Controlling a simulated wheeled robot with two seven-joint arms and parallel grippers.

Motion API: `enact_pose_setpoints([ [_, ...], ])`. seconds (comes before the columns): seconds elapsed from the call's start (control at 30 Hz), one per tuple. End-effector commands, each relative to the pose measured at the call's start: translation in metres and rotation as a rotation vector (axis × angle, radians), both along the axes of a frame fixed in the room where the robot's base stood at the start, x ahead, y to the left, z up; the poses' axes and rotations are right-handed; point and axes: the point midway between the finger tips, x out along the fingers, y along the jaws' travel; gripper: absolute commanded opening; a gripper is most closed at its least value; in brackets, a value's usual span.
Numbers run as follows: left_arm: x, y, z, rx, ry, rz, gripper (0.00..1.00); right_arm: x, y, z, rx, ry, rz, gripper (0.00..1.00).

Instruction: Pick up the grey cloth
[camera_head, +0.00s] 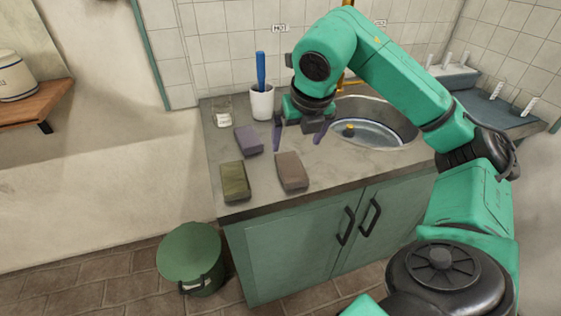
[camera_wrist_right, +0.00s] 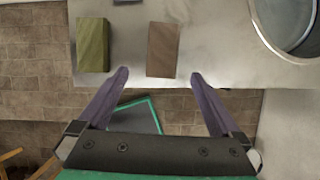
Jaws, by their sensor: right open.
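Three folded cloths lie on the counter in the head view: a purple-grey one (camera_head: 248,139), an olive green one (camera_head: 234,181) and a brownish-grey one (camera_head: 291,171). None is plain grey, so I cannot tell for certain which is the grey cloth. My right gripper (camera_head: 298,143) is open and empty over the counter, right of the purple-grey cloth and behind the brownish one. In the right wrist view, the brownish cloth (camera_wrist_right: 162,50) appears just beyond the spread fingertips (camera_wrist_right: 159,76), with the green cloth (camera_wrist_right: 92,45) to the left. My left gripper is out of view.
A white cup (camera_head: 262,103) with a blue-handled tool and a glass jar (camera_head: 222,112) stand at the back left of the counter. A round sink (camera_head: 365,133) lies right of the gripper. A green bin (camera_head: 188,250) stands on the floor at the left.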

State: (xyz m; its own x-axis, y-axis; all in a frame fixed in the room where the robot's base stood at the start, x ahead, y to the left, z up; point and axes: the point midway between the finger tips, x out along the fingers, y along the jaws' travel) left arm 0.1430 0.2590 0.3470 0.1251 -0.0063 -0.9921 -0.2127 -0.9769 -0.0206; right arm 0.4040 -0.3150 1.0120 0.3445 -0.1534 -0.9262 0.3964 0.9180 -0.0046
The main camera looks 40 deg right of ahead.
Motion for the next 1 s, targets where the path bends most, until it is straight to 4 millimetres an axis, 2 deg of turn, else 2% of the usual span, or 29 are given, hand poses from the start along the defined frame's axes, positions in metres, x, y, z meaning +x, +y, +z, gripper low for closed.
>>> enact_pose_setpoints([
  [0.03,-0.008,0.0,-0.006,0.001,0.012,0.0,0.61,0.003,-0.003,-0.015,-0.002,0.006,-0.002,1.0],
  [0.1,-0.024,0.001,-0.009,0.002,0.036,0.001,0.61,0.009,-0.006,-0.033,-0.002,0.007,-0.002,1.0],
  [0.2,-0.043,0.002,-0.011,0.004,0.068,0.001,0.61,0.018,-0.009,-0.055,0.0,0.005,0.0,1.0],
  [0.27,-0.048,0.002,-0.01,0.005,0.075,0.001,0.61,0.023,-0.01,-0.065,0.0,0.005,0.001,1.0],
  [0.37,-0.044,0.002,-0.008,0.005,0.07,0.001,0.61,0.027,-0.012,-0.075,0.001,0.003,0.002,1.0],
  [0.53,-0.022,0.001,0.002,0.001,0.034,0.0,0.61,0.036,-0.02,-0.101,0.0,0.005,0.001,1.0],
  [0.63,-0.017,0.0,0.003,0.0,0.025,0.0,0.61,0.043,-0.022,-0.117,0.002,0.002,0.003,1.0],
  [0.87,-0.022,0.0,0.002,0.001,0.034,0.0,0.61,0.044,-0.022,-0.122,0.002,0.0,0.004,1.0],
  [0.97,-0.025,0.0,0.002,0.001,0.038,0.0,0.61,0.044,-0.022,-0.122,0.002,0.0,0.004,0.66],
  [1.0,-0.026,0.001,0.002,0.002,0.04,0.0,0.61,0.044,-0.022,-0.122,0.002,0.0,0.004,0.5],
])
